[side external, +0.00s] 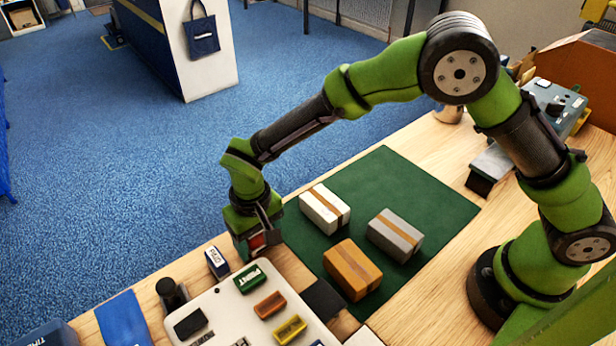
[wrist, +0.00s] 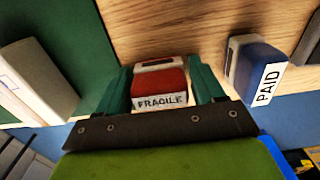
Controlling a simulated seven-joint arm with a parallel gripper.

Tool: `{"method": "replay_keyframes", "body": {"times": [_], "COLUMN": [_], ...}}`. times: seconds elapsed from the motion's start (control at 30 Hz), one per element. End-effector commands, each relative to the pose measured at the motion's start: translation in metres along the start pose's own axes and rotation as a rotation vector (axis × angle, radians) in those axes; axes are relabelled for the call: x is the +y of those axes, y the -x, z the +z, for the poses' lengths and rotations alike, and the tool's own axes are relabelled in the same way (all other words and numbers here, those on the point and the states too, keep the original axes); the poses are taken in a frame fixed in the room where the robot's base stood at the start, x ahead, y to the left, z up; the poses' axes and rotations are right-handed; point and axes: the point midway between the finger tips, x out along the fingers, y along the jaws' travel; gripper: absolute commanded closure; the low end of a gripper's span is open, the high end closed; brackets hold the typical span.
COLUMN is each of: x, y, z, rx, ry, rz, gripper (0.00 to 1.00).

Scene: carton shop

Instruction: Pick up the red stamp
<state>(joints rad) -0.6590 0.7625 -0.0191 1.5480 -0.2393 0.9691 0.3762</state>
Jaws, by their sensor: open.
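The red stamp (wrist: 158,86), with a white label reading FRAGILE, stands on the wooden table in the wrist view. My gripper (wrist: 160,82) is open, with one green finger on each side of the stamp. I cannot tell whether the fingers touch it. In the side view my gripper (side external: 262,236) points down at the table's far edge, beside the green mat. A bit of the red stamp (side external: 257,241) shows between the fingers there; the rest is hidden.
A blue PAID stamp (side external: 216,262) stands close by; it also shows in the wrist view (wrist: 257,68). A white tray (side external: 222,306) holds green, orange and yellow stamps. White, grey and brown cartons sit on the green mat (side external: 420,185). The table edge is near my gripper.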

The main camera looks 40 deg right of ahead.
Motion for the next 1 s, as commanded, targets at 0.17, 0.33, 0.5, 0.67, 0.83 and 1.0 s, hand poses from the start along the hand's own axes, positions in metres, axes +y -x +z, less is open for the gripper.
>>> {"method": "replay_keyframes", "body": {"times": [0.17,0.33,0.5,0.67,0.83,1.0], "x": [0.000,0.000,0.000,0.000,-0.001,-0.001], "y": [0.000,0.001,0.001,0.008,0.039,0.073], "z": [0.000,0.000,0.000,-0.001,-0.001,-0.001], "rx": [0.000,0.000,0.000,0.001,0.005,0.004], "ry": [0.000,0.000,0.000,0.000,0.000,0.000], "rz": [0.000,0.000,0.000,0.000,-0.003,-0.003], "gripper": [0.44,0.70,0.72,0.72,0.73,0.73]}}
